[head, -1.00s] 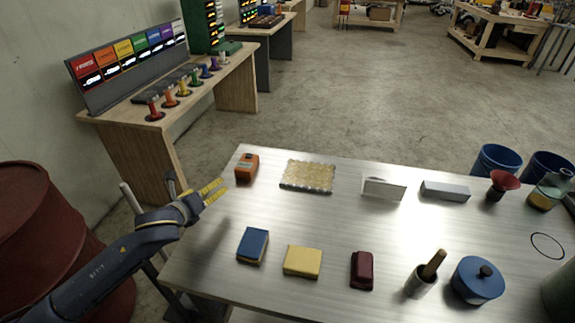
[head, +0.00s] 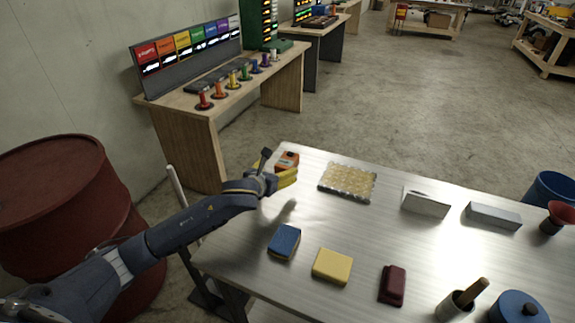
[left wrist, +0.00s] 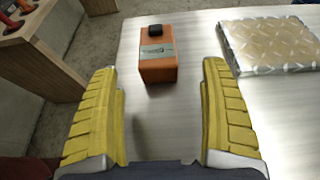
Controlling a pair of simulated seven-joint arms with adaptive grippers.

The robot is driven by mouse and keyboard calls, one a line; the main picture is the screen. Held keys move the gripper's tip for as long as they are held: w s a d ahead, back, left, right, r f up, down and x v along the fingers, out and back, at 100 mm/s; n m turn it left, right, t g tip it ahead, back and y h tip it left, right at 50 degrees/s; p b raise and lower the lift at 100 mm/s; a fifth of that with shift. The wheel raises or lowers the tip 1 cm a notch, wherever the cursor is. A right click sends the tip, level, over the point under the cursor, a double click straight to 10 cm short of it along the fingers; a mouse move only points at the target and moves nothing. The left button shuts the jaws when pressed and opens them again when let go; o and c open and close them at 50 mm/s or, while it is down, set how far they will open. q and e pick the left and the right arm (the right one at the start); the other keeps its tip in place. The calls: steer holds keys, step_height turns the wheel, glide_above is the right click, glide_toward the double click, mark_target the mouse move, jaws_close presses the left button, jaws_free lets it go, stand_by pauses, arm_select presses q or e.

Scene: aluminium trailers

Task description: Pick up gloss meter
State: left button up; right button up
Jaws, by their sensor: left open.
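The gloss meter appears to be the orange box-shaped device with a grey label and a black knob on top. It stands at the far left corner of the metal table, in the head view (head: 288,159) and at the upper middle of the left wrist view (left wrist: 158,58). My left gripper (head: 279,172) is open, with its yellow ribbed fingers pointing at the device. In the left wrist view the device lies ahead, between the lines of the two fingers, with no visible contact. In the head view the gripper partly hides it. My right gripper is not in view.
A metal-edged patterned plate (head: 347,182) lies right of the device. A blue sponge-like block (head: 284,242), a yellow block (head: 332,266) and a dark red block (head: 392,285) lie nearer. A red barrel (head: 60,200) stands left. Bare table (head: 330,218) separates the rows.

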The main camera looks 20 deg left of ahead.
mark_target(283, 166)
arm_select(q)
steer(key=shift+x, duration=3.55)
steer(key=shift+a, duration=0.15)
steer(key=c, duration=1.5)
